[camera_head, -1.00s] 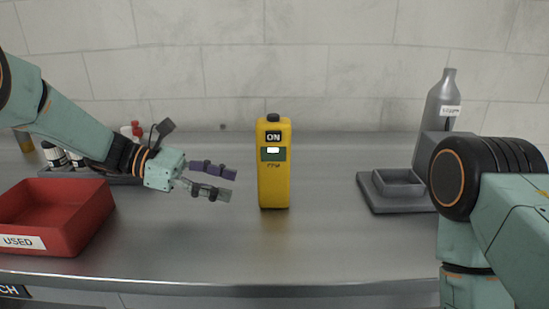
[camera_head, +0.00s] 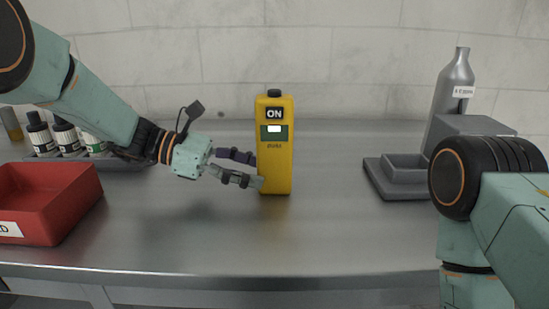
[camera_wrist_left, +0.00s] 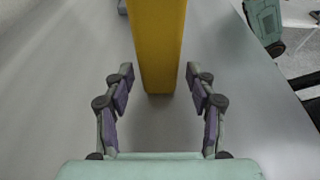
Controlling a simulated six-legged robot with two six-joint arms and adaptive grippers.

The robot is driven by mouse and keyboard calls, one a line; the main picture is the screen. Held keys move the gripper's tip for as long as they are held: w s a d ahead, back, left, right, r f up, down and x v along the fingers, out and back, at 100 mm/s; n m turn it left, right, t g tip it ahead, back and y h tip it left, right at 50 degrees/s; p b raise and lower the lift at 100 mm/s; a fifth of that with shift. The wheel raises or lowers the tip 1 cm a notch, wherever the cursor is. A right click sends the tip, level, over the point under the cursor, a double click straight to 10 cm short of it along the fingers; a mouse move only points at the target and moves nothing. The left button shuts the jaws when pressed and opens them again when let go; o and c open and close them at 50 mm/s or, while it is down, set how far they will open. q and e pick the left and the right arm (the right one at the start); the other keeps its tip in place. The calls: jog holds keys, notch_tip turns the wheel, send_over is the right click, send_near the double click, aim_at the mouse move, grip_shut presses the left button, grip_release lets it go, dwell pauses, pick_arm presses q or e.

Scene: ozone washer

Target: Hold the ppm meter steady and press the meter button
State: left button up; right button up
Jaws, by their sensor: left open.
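The yellow ppm meter (camera_head: 276,165) stands upright on the steel table. It has a dark ON label, a small lit screen and a dark button (camera_head: 274,93) on top. My left gripper (camera_head: 257,170) is open at the meter's lower left side, with its fingers reaching to it. In the left wrist view the meter (camera_wrist_left: 159,45) stands between and just ahead of the two open fingers (camera_wrist_left: 160,82), with gaps on both sides. My right arm shows at the right edge, but its gripper is out of view.
A red bin (camera_head: 45,205) sits at the left front. Several dark-capped bottles (camera_head: 68,138) stand in a rack behind it. A grey stand (camera_head: 400,172) and a grey bottle (camera_head: 452,95) are at the right. The table in front of the meter is clear.

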aim_at(268, 174)
pick_arm(q)
jog(key=shift+d+f+p, duration=0.15)
jog(key=shift+d+p, duration=0.2)
jog(key=shift+d, duration=0.25)
jog(key=shift+d+f, duration=0.25)
jog(key=shift+d, duration=0.4)
jog(key=shift+d+f+p, duration=0.15)
jog(key=shift+d+p, duration=0.15)
jog(key=shift+d, duration=0.25)
pick_arm(e)
jog(key=shift+s+r, duration=0.1)
jog(key=shift+r, duration=0.45)
pick_arm(q)
jog(key=c, duration=0.7)
pick_arm(e)
jog(key=shift+c, duration=0.3)
grip_shut()
dwell(0.5)
